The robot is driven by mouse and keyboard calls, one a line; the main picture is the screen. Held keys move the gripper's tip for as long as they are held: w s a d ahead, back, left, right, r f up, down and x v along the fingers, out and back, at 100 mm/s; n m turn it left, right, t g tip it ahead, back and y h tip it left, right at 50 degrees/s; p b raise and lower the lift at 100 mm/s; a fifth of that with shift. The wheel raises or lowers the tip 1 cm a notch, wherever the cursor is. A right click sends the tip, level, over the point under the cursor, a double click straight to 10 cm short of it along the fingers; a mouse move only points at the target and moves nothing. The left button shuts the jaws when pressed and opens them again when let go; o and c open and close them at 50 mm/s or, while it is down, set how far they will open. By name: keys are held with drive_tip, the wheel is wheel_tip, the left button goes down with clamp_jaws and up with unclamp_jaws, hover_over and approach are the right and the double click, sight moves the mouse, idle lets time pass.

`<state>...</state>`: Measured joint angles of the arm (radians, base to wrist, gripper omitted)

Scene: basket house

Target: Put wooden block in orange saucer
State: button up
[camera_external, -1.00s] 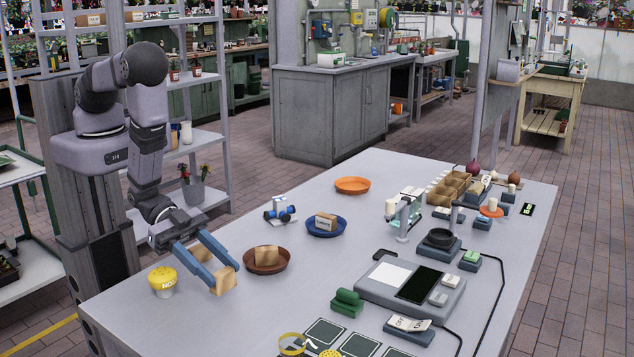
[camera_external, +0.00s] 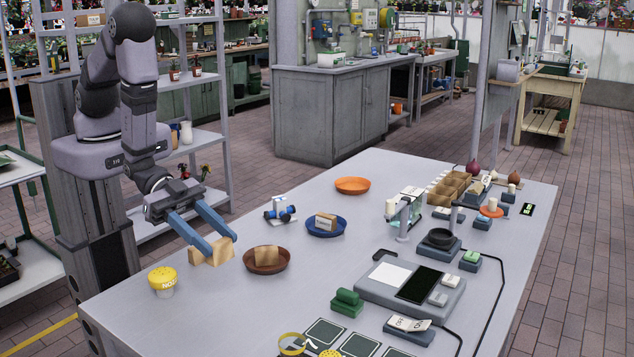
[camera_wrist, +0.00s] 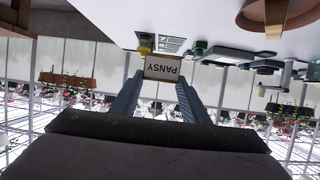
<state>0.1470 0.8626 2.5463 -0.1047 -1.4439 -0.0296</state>
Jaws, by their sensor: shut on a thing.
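My gripper (camera_external: 211,248) is shut on a wooden block (camera_external: 218,252) and holds it above the table, left of the brown saucer. In the wrist view the block (camera_wrist: 163,68) sits between the two blue fingertips and shows a white label reading PANSY, upside down. The wrist view does not clearly show the orange saucer.
A brown saucer (camera_external: 266,267) and a blue saucer (camera_external: 326,232) each hold a block. A yellow-topped pot (camera_external: 163,281) stands left of my gripper. A small blue-and-white device (camera_external: 280,210) stands beside the blue saucer. A scale (camera_external: 410,288) and other items fill the right side.

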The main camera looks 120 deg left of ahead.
drive_tip(key=a+f+n+y+b, duration=0.1)
drive_tip(key=a, duration=0.2)
drive_tip(key=a+f+n+y+b, duration=0.1)
drive_tip(key=a, duration=0.3)
drive_tip(key=a+f+y+b, duration=0.1)
drive_tip(key=a, duration=0.2)
drive_tip(key=shift+s+a+f+n, duration=0.1)
drive_tip(key=shift+a+n, duration=0.3)
drive_tip(key=s+a+f+n+g+y+b, duration=0.1)
drive_tip(key=s+a+n+g+y+b, duration=0.2)
drive_tip(key=a, duration=0.9)
wheel_tip(320, 180, up, 7)
drive_tip(key=n+g+y+b, duration=0.6)
drive_tip(key=n+y+b, duration=0.1)
drive_tip(key=n, duration=0.2)
hover_over(353, 186)
drive_tip(key=d, duration=0.2)
drive_tip(key=shift+s+d+f+m, duration=0.1)
drive_tip(key=shift+d+f+m, duration=0.1)
drive_tip(key=shift+f, duration=0.35)
drive_tip(key=shift+d+f+m, duration=0.2)
drive_tip(key=shift+f, duration=0.35)
drive_tip(key=shift+f+p, duration=0.9)
drive_tip(key=shift+f, duration=4.05)
